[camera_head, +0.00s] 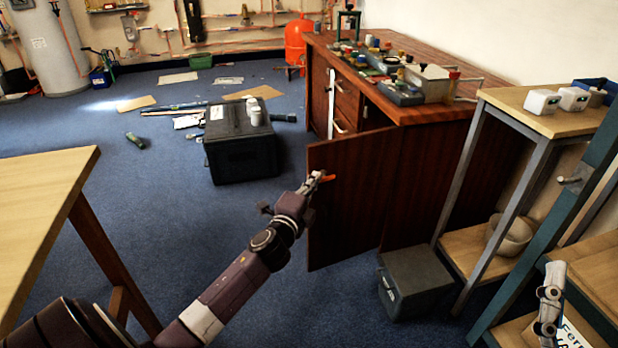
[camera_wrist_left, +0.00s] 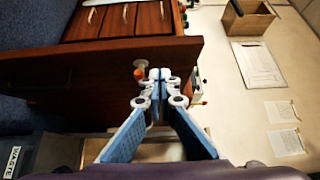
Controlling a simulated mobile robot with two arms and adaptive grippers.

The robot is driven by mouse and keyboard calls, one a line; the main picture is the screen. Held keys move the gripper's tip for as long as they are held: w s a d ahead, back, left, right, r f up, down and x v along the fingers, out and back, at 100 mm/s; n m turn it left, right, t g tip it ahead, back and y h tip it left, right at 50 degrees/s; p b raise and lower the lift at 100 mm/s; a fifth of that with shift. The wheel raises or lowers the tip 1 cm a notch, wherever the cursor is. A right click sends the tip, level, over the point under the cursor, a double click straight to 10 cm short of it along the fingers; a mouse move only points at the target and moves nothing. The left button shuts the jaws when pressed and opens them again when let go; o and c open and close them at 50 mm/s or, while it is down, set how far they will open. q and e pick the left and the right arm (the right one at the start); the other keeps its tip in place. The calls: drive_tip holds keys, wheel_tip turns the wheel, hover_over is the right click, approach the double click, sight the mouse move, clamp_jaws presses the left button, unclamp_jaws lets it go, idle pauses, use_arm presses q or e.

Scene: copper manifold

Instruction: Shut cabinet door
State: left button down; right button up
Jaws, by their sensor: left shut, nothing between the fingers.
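The cabinet door (camera_head: 352,200) is a dark red-brown panel standing swung open from the wooden cabinet (camera_head: 420,108), out into the room. My left gripper (camera_head: 314,183) is shut and empty at the door's upper free edge, close to an orange knob (camera_head: 328,178). In the left wrist view the closed fingertips (camera_wrist_left: 160,76) are in front of the door panel (camera_wrist_left: 60,75), just right of the knob (camera_wrist_left: 139,71). I cannot tell whether they touch the door. My right gripper (camera_head: 550,297) shows at the lower right; its jaw state is unclear.
A black crate (camera_head: 240,150) stands on the blue floor left of the door. A dark grey box (camera_head: 414,282) sits right of the door, near the shelf rack (camera_head: 470,165). A wooden table (camera_head: 40,205) is at the left. Open floor lies between the table and door.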

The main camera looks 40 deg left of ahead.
sight(314, 166)
use_arm(q)
drive_tip(key=shift+w+a+b, duration=0.15)
drive_tip(key=shift+w+a, duration=0.2)
drive_tip(key=shift+a, duration=0.35)
drive_tip(key=shift+w+a+b, duration=0.15)
drive_tip(key=shift+w+a, duration=0.2)
drive_tip(key=shift+a, duration=0.35)
use_arm(e)
drive_tip(key=shift+s+d+r+t+y, duration=0.1)
drive_tip(key=shift+s+r+t+y, duration=0.15)
drive_tip(key=shift+s+r+t, duration=0.45)
drive_tip(key=shift+s+d+r+t+y, duration=0.1)
drive_tip(key=shift+s+r+t+y, duration=0.25)
drive_tip(key=shift+s+r, duration=0.5)
drive_tip(key=shift+w+r, duration=0.15)
